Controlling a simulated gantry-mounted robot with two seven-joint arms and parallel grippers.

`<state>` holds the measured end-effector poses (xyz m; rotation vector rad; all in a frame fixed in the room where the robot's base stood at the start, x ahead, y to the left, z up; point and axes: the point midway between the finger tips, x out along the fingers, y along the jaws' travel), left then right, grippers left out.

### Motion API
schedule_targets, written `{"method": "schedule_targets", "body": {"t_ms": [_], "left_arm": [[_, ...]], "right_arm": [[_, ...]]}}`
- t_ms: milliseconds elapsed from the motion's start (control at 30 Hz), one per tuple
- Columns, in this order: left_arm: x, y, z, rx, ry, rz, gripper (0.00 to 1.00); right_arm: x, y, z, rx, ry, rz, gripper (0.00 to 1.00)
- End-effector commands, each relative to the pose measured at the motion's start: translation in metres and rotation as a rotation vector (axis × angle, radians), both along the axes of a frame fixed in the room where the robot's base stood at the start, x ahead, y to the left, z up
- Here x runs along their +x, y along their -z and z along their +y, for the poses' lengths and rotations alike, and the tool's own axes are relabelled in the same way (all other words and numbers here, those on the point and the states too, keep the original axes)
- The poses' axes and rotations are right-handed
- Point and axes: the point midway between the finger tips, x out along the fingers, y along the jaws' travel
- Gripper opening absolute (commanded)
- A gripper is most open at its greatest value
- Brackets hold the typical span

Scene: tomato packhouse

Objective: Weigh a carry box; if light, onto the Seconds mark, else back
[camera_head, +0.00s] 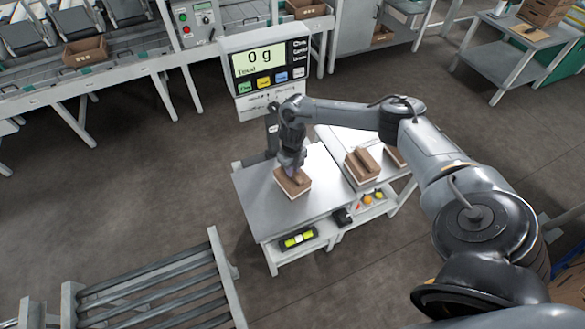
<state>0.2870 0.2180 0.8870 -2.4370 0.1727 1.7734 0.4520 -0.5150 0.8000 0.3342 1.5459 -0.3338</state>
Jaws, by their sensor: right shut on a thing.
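A brown cardboard carry box (293,185) with a pale lower edge is at the right part of the grey metal table top (262,205). My right gripper (291,168) reaches down from above and is shut on the box's upper part, hiding some of it. I cannot tell whether the box touches the surface. The scale display (265,62) behind the table reads 0 g. More carry boxes (362,167) stand on the adjoining white table to the right. I cannot make out a Seconds mark. My left gripper is not in view.
A roller conveyor (150,295) stands at the lower left. A packing line with a brown crate (85,52) runs along the back left. A shelf under the table holds a yellow-green item (298,239). The left part of the table top is clear.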

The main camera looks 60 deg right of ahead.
Motion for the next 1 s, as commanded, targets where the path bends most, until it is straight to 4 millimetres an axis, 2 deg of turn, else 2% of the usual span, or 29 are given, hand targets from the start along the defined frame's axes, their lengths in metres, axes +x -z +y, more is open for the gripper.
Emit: {"method": "schedule_targets", "body": {"t_ms": [100, 133, 300, 333, 533, 633, 1000], "left_arm": [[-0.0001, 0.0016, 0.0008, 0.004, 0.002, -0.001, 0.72], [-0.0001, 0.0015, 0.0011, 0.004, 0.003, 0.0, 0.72], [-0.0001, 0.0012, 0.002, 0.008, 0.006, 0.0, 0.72], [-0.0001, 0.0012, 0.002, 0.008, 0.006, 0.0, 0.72], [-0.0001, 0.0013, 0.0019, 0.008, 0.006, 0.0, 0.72], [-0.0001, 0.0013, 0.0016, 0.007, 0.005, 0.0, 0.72], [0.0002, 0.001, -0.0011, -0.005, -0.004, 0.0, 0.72]], "right_arm": [[0.0004, 0.002, 0.0, 0.0, 0.0, -0.001, 0.0], [0.0004, 0.0018, -0.0001, 0.0, 0.0, -0.001, 0.22], [0.0004, 0.0015, -0.0001, 0.0, 0.0, -0.001, 0.48], [0.0003, 0.0015, 0.0, 0.0, 0.0, -0.001, 0.51], [-0.0002, 0.0021, 0.0, 0.0, 0.0, 0.0, 0.49], [-0.0002, 0.0021, 0.0, 0.0, 0.0, 0.0, 0.34], [0.0, 0.0018, 0.0, 0.0, 0.0, 0.0, 0.34]]}}
